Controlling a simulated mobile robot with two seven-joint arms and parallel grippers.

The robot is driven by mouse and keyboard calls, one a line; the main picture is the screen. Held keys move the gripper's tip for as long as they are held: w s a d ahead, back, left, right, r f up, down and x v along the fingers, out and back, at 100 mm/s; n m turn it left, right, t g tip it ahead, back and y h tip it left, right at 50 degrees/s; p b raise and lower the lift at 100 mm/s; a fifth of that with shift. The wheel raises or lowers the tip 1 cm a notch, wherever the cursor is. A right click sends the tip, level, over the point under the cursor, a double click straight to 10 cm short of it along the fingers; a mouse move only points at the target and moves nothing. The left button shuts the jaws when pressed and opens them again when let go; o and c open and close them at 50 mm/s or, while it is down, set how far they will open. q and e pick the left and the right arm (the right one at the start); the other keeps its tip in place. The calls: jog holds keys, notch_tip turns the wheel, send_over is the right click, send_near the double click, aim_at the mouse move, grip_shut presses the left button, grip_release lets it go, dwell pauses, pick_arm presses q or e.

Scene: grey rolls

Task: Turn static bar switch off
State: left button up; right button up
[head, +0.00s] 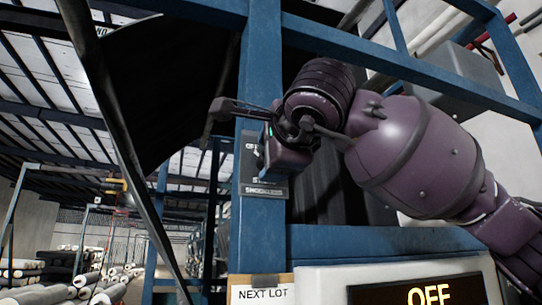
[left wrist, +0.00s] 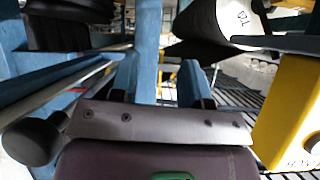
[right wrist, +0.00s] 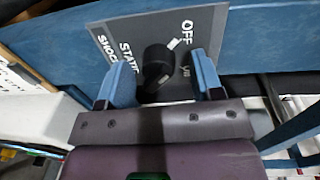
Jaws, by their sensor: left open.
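The static bar switch is a black knob (right wrist: 156,64) on a grey plate (right wrist: 118,38) lettered OFF, STATIC and SHOCK, in the right wrist view. A white mark on the knob points toward the word OFF. My right gripper (right wrist: 163,78) is open, with one blue finger on each side of the knob and gaps showing between. In the head view the plate (head: 268,187) is on a blue post, partly behind my right gripper (head: 268,128); the knob is hidden there. My left gripper (left wrist: 159,82) is open and empty in the left wrist view, and out of the head view.
A display (head: 432,290) below my right arm reads OFF. A NEXT LOT sign (head: 262,293) is at the post's foot. Blue frame beams (head: 385,243) surround the arm. A yellow box (left wrist: 292,110) and a pale roll (left wrist: 222,22) are near my left gripper.

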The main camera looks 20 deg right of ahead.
jog(key=s+b, duration=0.2)
jog(key=s, duration=0.8)
jog(key=shift+s+d+r, duration=0.15)
jog(key=shift+s+r, duration=0.2)
dwell(0.4)
